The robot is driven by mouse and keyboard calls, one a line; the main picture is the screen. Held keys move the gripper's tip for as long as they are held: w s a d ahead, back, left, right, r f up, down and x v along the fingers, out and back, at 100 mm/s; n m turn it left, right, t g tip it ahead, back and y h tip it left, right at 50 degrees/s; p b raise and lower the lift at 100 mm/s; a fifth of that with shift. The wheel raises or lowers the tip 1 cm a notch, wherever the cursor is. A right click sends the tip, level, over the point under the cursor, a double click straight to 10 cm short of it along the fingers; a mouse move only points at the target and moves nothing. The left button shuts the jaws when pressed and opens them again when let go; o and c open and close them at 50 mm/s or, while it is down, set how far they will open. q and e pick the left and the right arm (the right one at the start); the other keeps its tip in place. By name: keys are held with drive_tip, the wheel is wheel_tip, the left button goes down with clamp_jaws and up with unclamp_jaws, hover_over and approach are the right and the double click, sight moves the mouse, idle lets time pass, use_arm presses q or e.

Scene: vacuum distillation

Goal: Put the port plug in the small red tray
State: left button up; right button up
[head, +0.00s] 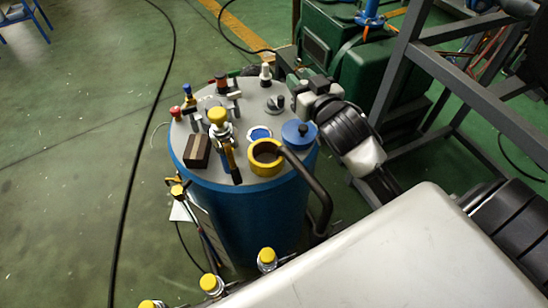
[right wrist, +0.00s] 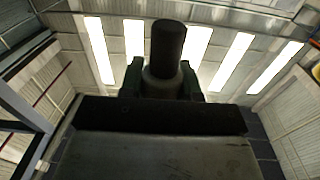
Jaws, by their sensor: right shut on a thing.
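My right gripper (head: 296,92) reaches in from the right over the grey lid of the blue vessel. In the right wrist view, its green fingers (right wrist: 160,82) are shut on the port plug (right wrist: 168,45), a dark cylinder with a grey collar, which stands out beyond the fingertips. In the head view, a grey disc with a dark knob, seemingly the plug (head: 277,103), shows at the fingertips; I cannot tell whether it touches the lid. The small red tray is not in view. My left gripper is not in view.
The blue vessel (head: 250,215) carries several valves, a yellow ring fitting (head: 265,156), a blue knob (head: 299,134) and a brown block (head: 197,150) on its lid. A grey metal frame (head: 395,75) and a green machine (head: 330,45) stand behind and right.

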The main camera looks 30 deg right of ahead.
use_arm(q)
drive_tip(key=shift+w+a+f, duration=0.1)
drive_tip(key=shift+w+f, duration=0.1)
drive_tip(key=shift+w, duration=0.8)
use_arm(e)
drive_tip(key=s+a+f, duration=0.4)
drive_tip(key=a+f, duration=0.5)
drive_tip(key=f, duration=0.1)
drive_tip(key=shift+a+f, duration=0.15)
drive_tip(key=shift+a, duration=0.25)
use_arm(q)
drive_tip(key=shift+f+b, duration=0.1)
drive_tip(key=shift+b, duration=0.25)
use_arm(e)
drive_tip(key=shift+f, duration=0.15)
drive_tip(key=shift+f, duration=0.4)
drive_tip(key=o, duration=0.5)
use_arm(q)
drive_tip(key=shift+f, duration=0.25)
use_arm(e)
drive_tip(key=o, duration=0.4)
drive_tip(key=shift+o, duration=0.2)
